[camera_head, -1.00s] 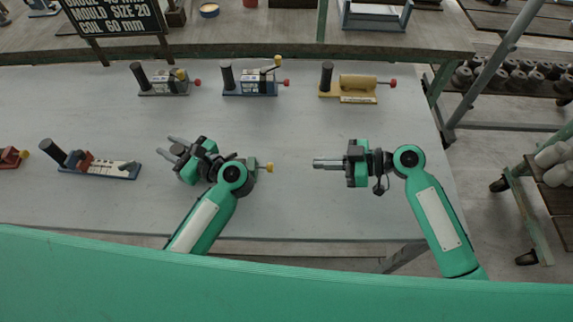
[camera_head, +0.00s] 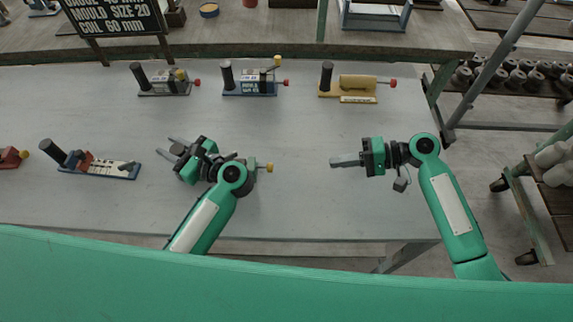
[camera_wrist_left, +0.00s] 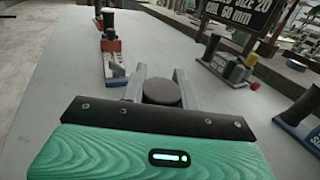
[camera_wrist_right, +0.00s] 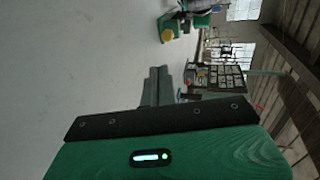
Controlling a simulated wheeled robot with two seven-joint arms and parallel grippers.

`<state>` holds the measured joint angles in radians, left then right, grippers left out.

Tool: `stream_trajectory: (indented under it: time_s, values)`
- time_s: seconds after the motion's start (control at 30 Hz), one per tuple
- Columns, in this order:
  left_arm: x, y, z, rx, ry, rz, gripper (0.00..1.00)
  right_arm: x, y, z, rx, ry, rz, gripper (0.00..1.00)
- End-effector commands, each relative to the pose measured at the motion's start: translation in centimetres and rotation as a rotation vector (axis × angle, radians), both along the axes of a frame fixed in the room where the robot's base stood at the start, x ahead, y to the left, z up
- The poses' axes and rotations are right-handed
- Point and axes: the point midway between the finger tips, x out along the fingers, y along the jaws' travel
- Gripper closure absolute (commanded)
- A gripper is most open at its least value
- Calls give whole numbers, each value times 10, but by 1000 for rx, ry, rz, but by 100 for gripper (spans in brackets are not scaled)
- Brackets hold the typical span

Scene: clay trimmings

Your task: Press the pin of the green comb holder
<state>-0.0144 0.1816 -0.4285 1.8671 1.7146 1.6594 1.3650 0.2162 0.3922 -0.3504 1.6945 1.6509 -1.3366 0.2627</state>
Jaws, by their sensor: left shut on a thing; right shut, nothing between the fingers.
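The green comb holder is mostly hidden under my left gripper (camera_head: 170,147) and arm in the head view. Its yellow-knobbed pin (camera_head: 268,168) sticks out to the right. The green holder (camera_wrist_right: 163,22) and the yellow knob (camera_wrist_right: 168,35) also show in the right wrist view. My left gripper is shut on the holder's dark round handle (camera_wrist_left: 161,91), seen from above between the fingers. My right gripper (camera_head: 334,162) is shut and empty, to the right of the yellow knob and apart from it, its fingers pointing left towards it.
Grey (camera_head: 162,82), blue (camera_head: 250,90) and yellow (camera_head: 350,98) holders stand along the back of the table. A blue-based holder (camera_head: 98,170) stands at left, and a red one (camera_head: 10,158) sits at the left edge. The table between the knob and my right gripper is clear.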

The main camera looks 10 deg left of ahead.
Motion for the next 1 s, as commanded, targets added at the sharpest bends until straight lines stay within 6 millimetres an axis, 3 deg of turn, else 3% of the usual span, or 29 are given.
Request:
stream_trajectory:
  time_s: [0.47, 0.67, 1.0]
  values:
    - [0, 0, 0, 0, 0, 0, 100, 0, 4, -2, 0, 14, -1, 100]
    - [0, 0, 0, 0, 0, 0, 100, -3, 32, -10, 1, 15, 0, 100]
    - [0, 0, 0, 0, 0, 0, 100, -7, 101, -30, 2, 14, 0, 100]
